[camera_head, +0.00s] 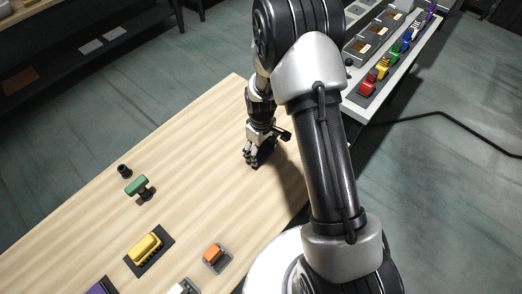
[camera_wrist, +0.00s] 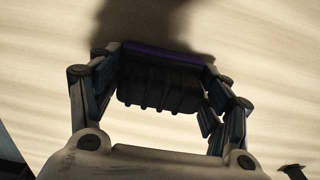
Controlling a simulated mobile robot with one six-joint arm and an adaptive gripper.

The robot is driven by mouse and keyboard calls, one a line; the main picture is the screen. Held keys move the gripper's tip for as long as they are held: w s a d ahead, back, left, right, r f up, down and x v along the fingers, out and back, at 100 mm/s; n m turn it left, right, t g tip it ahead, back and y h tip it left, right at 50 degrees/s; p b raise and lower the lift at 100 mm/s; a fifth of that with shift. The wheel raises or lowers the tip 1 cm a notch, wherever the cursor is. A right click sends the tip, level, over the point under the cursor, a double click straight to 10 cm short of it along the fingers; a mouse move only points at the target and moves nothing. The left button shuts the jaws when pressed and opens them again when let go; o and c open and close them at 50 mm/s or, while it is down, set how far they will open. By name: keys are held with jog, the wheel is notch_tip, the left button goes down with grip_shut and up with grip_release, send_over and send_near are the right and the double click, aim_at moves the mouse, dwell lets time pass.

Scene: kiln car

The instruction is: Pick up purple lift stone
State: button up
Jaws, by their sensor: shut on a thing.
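My gripper (camera_head: 257,157) hangs low over the right part of the wooden table, pointing down. In the wrist view my gripper (camera_wrist: 163,62) is shut on a dark, shaded block with a purple strip along its upper edge and several small bumps along its lower edge. I take this block to be the purple lift stone (camera_wrist: 160,85). It sits crosswise between the two fingers. In the head view my gripper hides it. The wrist view shows a dark shadow beside it on the wood. I cannot tell whether it touches the table.
The table (camera_head: 205,150) holds a green-topped piece (camera_head: 137,185), a small black piece (camera_head: 124,171), a yellow block (camera_head: 145,248), an orange block (camera_head: 215,256) and a purple thing (camera_head: 103,287) at the bottom edge. A rack (camera_head: 369,97) with coloured pieces stands at upper right.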

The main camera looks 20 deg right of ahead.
aim_at(261, 146)
jog(key=shift+c, duration=0.6)
jog(key=shift+r, duration=0.2)
notch_tip(261, 146, up, 20)
jog(key=p, duration=0.5)
jog(key=shift+f, duration=0.15)
jog(key=o, duration=0.7)
jog(key=c, duration=0.4)
